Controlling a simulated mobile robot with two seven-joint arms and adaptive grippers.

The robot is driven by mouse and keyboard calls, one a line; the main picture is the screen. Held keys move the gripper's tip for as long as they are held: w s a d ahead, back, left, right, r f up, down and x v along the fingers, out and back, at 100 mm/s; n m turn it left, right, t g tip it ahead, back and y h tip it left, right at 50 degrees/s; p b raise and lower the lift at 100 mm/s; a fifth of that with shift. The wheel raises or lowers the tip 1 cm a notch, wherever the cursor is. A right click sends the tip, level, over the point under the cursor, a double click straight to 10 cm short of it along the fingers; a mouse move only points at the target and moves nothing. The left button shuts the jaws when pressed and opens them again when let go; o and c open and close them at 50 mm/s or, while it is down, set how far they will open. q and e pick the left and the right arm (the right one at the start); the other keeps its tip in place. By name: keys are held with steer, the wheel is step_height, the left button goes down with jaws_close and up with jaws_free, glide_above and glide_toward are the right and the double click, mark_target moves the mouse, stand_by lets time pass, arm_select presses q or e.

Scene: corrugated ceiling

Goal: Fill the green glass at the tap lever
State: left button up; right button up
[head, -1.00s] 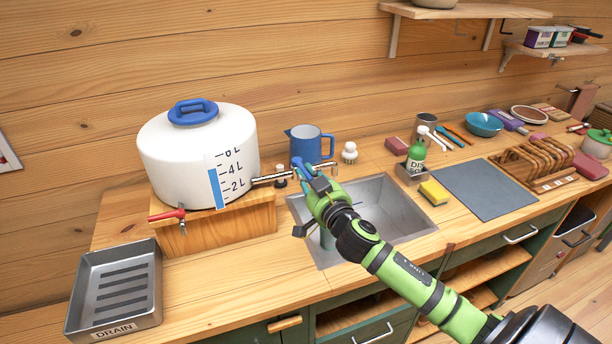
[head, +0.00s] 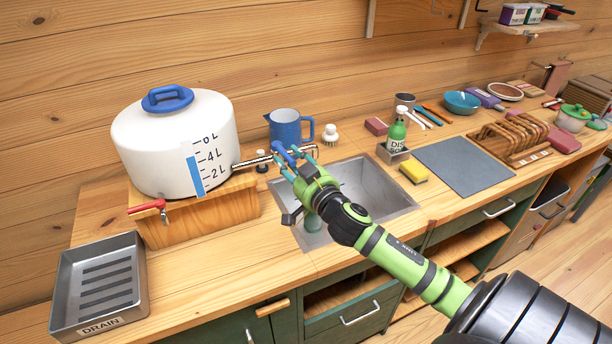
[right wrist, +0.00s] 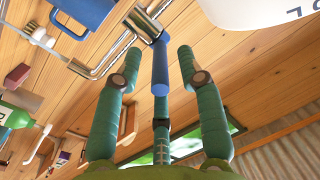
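The tap is a metal pipe (head: 258,160) running right from the white water tank (head: 175,140), with a blue lever (right wrist: 160,68) at its end. My right gripper (head: 296,158) is at that lever above the sink. In the right wrist view, its teal fingers (right wrist: 157,46) are spread on both sides of the lever, with gaps, and a third finger is below. My left gripper is not in view.
A blue jug (head: 285,128) and a white brush (head: 330,134) stand behind the sink (head: 372,190). A red-handled tap (head: 147,206) and a drain tray (head: 98,285) are on the left. A soap bottle (head: 397,133) and yellow sponge (head: 413,172) are on the right.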

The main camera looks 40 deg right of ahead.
steer(key=s+a, duration=0.1)
steer(key=s, duration=0.9)
steer(key=shift+s, duration=0.3)
stand_by(2.4)
